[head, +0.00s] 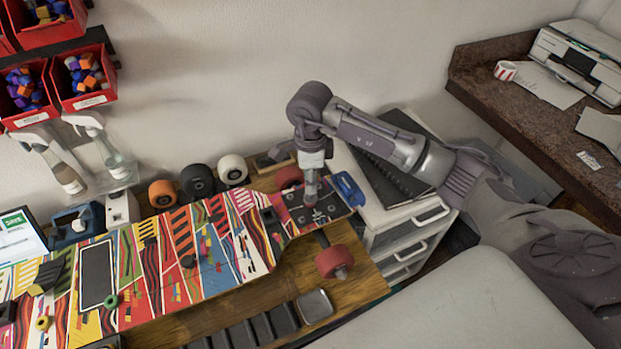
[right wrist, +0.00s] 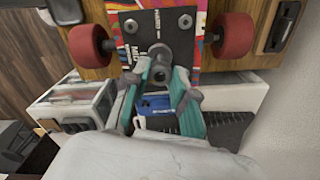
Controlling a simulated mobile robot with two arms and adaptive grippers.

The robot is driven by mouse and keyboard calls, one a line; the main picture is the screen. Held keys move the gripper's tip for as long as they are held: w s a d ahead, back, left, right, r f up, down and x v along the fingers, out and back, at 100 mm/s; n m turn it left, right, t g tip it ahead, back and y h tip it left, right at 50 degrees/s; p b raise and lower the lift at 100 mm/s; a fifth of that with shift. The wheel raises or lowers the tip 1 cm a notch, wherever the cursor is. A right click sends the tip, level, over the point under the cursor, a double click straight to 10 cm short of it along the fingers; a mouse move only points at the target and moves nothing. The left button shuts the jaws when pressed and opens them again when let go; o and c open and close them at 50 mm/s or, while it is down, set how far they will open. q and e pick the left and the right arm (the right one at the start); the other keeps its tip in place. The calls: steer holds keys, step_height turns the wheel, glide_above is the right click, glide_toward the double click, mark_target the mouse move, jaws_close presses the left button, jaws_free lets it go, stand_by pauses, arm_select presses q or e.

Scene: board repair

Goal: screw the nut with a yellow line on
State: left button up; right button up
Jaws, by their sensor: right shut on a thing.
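My right gripper (head: 311,193) points down over the dark metal plate at the right end of the colourful skateboard deck (head: 262,228). In the right wrist view its teal fingertips (right wrist: 160,75) are shut on a grey round part (right wrist: 158,54) at the edge of the black plate (right wrist: 150,25). I cannot see a yellow line on this part, nor tell whether it is threaded on. A small yellow ring (head: 43,323) and a green ring (head: 111,301) lie on the left part of the deck. My left gripper is not in view.
A red wheel (head: 334,261) sticks out beside the plate, with another red wheel (head: 288,177) behind. A blue object (head: 348,189) is close right of the gripper. Loose wheels (head: 197,179) stand along the wall. A white drawer unit (head: 400,235) is at the right.

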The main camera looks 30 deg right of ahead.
steer(key=shift+b, duration=0.3)
stand_by(0.5)
steer(key=shift+f, duration=0.15)
steer(key=shift+f+b, duration=0.55)
steer(key=shift+b, duration=0.15)
steer(key=shift+b, duration=0.35)
stand_by(1.0)
steer(key=shift+f, duration=0.1)
steer(key=shift+f+b, duration=0.45)
steer(key=shift+b, duration=0.2)
steer(key=shift+b, duration=0.35)
stand_by(0.8)
